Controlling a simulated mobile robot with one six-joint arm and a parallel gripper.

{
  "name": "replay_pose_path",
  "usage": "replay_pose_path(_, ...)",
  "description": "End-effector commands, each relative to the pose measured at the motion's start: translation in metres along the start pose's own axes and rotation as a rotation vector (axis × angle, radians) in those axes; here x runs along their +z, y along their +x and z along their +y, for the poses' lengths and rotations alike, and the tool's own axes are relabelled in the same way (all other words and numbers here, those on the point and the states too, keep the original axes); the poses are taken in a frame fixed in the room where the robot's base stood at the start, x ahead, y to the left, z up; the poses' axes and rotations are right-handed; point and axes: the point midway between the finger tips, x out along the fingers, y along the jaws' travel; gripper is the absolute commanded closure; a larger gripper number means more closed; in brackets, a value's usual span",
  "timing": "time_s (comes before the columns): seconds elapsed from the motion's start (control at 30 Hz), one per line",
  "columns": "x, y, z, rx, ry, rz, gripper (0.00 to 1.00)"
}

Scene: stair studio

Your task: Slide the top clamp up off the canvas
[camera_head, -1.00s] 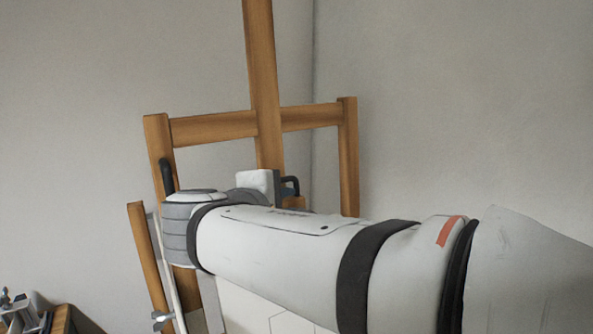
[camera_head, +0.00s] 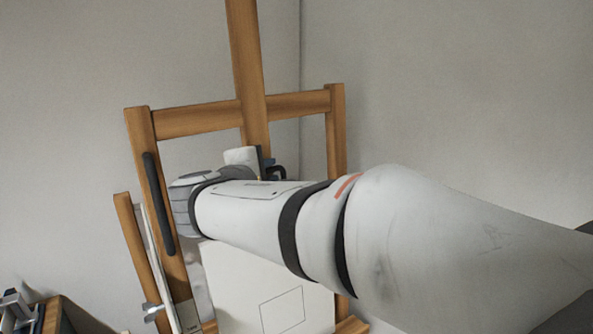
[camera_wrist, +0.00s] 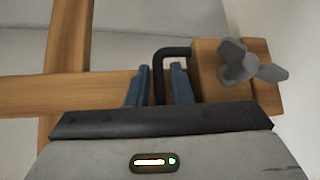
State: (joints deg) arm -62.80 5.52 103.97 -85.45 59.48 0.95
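The top clamp (camera_wrist: 208,80) is a wooden block with a grey wing nut (camera_wrist: 240,65) and a bent black handle (camera_wrist: 158,60) on its left side. My gripper (camera_wrist: 160,84) has its two blue-grey fingers on either side of the handle's upright leg, with narrow gaps showing, so it looks open around it. In the head view my gripper (camera_head: 266,165) is beside the black handle (camera_head: 280,172), and my arm hides most of the clamp. The white canvas (camera_head: 228,285) with a thin outline drawn on it shows below my arm; its top edge is hidden.
The wooden easel has a tall centre mast (camera_head: 246,60), a crossbar (camera_head: 198,118) and side posts. A black bar (camera_head: 158,203) lies along the left post. A cluttered wooden surface (camera_head: 52,316) is at lower left. Bare wall is behind the mast.

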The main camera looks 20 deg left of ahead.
Motion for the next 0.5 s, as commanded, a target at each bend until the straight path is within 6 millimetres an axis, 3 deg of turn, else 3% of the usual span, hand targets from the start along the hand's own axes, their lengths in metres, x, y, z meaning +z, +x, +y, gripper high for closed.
replay_pose_path(0.07,-0.0002,-0.0003,0.0,0.0,0.0,0.0,0.8)
replay_pose_path(0.3,-0.0003,-0.0007,0.0,0.0,0.0,0.001,0.99)
replay_pose_path(0.5,-0.0005,-0.0009,-0.0001,0.0,0.0,0.001,1.0)
